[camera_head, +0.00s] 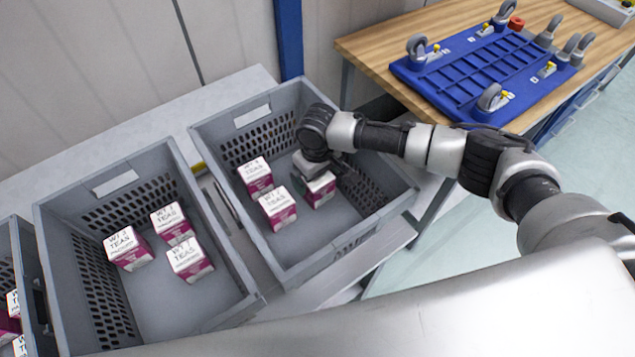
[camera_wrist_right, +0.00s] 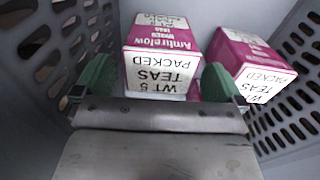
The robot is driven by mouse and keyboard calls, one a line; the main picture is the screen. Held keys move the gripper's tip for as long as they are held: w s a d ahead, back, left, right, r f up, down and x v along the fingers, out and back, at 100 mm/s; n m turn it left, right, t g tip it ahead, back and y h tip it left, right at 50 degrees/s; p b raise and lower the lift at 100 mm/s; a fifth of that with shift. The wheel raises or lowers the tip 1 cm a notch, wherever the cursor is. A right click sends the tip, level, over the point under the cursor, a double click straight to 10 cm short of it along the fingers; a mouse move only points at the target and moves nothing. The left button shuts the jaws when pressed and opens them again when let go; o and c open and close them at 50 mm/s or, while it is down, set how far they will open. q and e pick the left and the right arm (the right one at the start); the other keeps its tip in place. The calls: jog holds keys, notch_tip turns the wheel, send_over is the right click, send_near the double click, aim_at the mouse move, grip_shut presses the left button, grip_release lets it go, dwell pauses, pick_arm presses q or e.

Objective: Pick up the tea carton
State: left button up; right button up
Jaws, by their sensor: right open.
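Three tea cartons, white on top with magenta sides, stand in the right-hand grey crate (camera_head: 300,262). One carton (camera_head: 319,189) is right under my right gripper (camera_head: 313,172), which partly hides it. The other two are a carton at the back left (camera_head: 256,176) and one at the front (camera_head: 277,207). In the right wrist view, a carton (camera_wrist_right: 160,65) lies between and just beyond the green fingertips of my open gripper (camera_wrist_right: 160,85). A second carton (camera_wrist_right: 255,65) is close by at the right, near the right fingertip. My left gripper is not seen.
A middle grey crate (camera_head: 150,290) holds three more tea cartons, and another crate (camera_head: 38,290) shows at the left edge. The right crate's perforated walls (camera_wrist_right: 40,60) are close around my gripper. A wooden table (camera_head: 390,45) with a blue wheeled dolly (camera_head: 490,70) stands behind.

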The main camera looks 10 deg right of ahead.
jog(key=shift+f, duration=0.5)
jog(key=shift+c, duration=0.2)
jog(key=c, duration=1)
jog(key=shift+r, duration=0.1)
